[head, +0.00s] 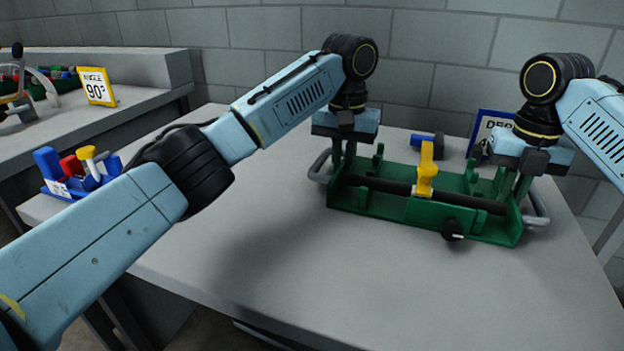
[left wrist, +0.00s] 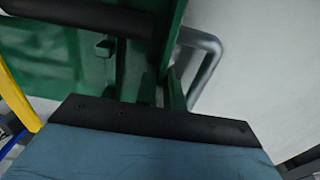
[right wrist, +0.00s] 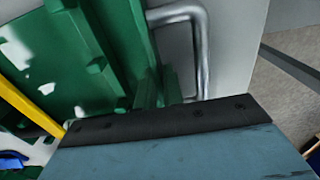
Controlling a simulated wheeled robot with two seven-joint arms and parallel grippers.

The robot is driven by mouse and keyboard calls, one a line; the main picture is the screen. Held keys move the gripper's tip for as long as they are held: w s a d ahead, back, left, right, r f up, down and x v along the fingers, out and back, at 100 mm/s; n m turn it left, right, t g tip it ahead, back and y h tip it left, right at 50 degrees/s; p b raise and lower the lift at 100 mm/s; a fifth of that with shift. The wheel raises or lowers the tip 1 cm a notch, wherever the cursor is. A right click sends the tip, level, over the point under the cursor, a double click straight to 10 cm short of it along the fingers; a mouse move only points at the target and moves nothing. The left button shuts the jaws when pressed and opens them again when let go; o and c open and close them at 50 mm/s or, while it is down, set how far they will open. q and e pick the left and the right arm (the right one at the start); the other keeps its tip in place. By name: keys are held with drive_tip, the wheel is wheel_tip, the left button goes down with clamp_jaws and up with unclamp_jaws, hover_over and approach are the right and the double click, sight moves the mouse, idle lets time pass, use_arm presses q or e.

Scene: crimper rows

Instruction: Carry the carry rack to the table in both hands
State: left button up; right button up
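The carry rack (head: 390,205) is a long green frame with a dark bar along it, a yellow upright piece (head: 425,170), a black knob (head: 453,230) and a grey loop handle at each end. It appears level on the grey table (head: 300,260). My left gripper (head: 344,150) is down at its left end, and my right gripper (head: 516,180) is down at its right end. The left handle (left wrist: 207,65) and right handle (right wrist: 190,40) show just beyond the grippers in the wrist views. The fingertips are hidden or blend with the green end posts, so their grip is unclear.
A blue part (head: 428,145) and a blue-framed sign (head: 490,128) stand behind the rack. A blue holder with red and yellow parts (head: 68,175) is at the table's left edge. A second bench (head: 130,85) bears a 90° sign (head: 97,87). The table's front is clear.

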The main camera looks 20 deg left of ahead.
use_arm(q)
drive_tip(key=o, duration=0.4)
use_arm(e)
drive_tip(key=o, duration=0.4)
use_arm(q)
drive_tip(key=shift+r, duration=0.1)
use_arm(e)
drive_tip(key=shift+r, duration=0.1)
use_arm(q)
wheel_tip(320, 180, up, 12)
drive_tip(key=shift+f, duration=0.1)
use_arm(e)
wheel_tip(320, 180, up, 12)
idle(0.4)
